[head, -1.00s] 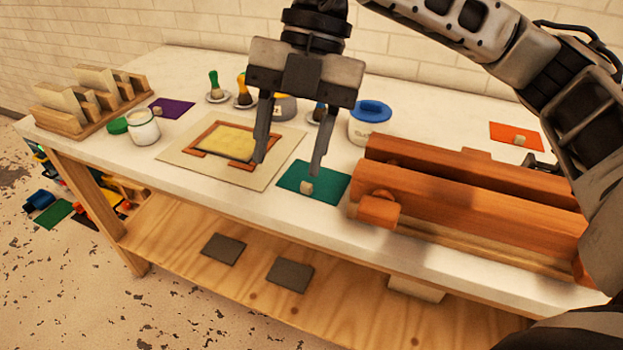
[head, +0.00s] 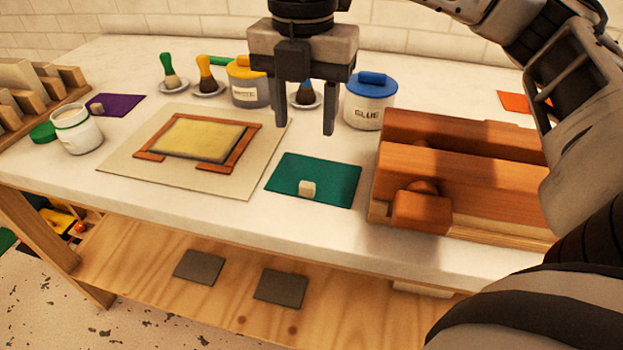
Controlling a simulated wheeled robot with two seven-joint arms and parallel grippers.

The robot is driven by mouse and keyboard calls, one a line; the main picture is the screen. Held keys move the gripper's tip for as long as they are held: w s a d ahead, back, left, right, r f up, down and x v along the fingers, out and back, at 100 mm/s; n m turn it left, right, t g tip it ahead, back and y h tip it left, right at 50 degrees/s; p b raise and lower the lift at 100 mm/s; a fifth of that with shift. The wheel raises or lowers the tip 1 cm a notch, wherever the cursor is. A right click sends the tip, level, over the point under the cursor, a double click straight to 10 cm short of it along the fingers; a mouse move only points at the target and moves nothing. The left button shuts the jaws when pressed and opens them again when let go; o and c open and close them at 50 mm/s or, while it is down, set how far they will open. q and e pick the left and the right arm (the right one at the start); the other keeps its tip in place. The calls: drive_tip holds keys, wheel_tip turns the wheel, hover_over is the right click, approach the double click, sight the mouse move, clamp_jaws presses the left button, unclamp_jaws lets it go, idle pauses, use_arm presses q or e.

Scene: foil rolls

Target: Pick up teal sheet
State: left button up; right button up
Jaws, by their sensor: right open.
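The teal sheet (head: 328,177) lies flat on the white table, between the framed yellow panel and the wooden press. A small pale cube (head: 307,189) sits on the sheet near its front edge. My right gripper (head: 304,122) is open and empty, pointing down. In the picture its fingertips are just above and behind the sheet's back edge, apart from it. The sheet is fully in view. My left gripper is not in view.
A wooden press (head: 465,170) stands close to the right of the sheet. A glue jar (head: 369,106) with a blue lid is behind it. A board with a framed yellow panel (head: 197,137) lies to the left. Brushes on saucers stand at the back. Table (head: 300,226) in front is clear.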

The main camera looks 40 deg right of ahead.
hover_over(308, 183)
drive_tip(key=f, duration=0.5)
drive_tip(key=shift+w+a+f, duration=0.1)
drive_tip(key=shift+w+f, duration=0.15)
drive_tip(key=shift+f, duration=0.05)
drive_tip(key=f, duration=0.5)
drive_tip(key=shift+s+f, duration=0.2)
drive_tip(key=shift+f, duration=0.1)
clamp_jaws()
